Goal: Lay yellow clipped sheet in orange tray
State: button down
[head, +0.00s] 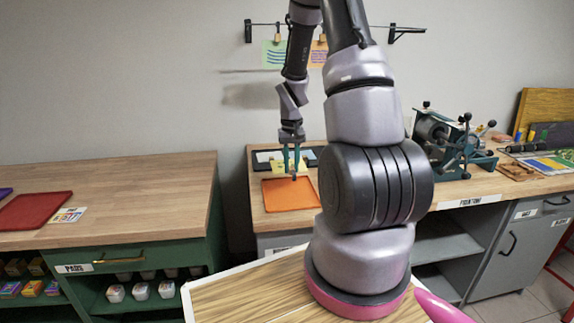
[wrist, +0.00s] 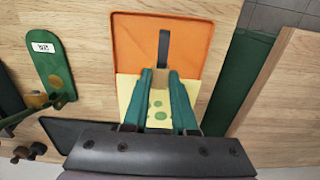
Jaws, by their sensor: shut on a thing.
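The orange tray (head: 289,197) lies flat on the wooden counter, and it shows at the top of the wrist view (wrist: 135,45). The yellow clipped sheet (wrist: 127,92) has green dots and spans the tray's lower edge in the wrist view; I cannot tell whether it touches the tray. In the head view the sheet (head: 278,168) shows behind my fingers at the tray's far edge. My gripper (head: 294,174) points down with teal fingers, shut on the sheet's tan clip (wrist: 160,77). The fingers hide part of the sheet. A dark strip (wrist: 163,48) shows over the tray.
Two sheets, one green (head: 274,53), hang from a wall line. A hand-cranked press (head: 455,142) stands on the right. A red tray (head: 36,210) lies on the left counter, across a gap. A green labelled plate (wrist: 52,58) lies beside the orange tray.

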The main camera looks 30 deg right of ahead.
aim_at(291, 199)
jog(key=shift+f, duration=4.7)
jog(key=shift+f, duration=0.1)
jog(key=c, duration=0.6)
grip_release()
jog(key=shift+r, duration=4.05)
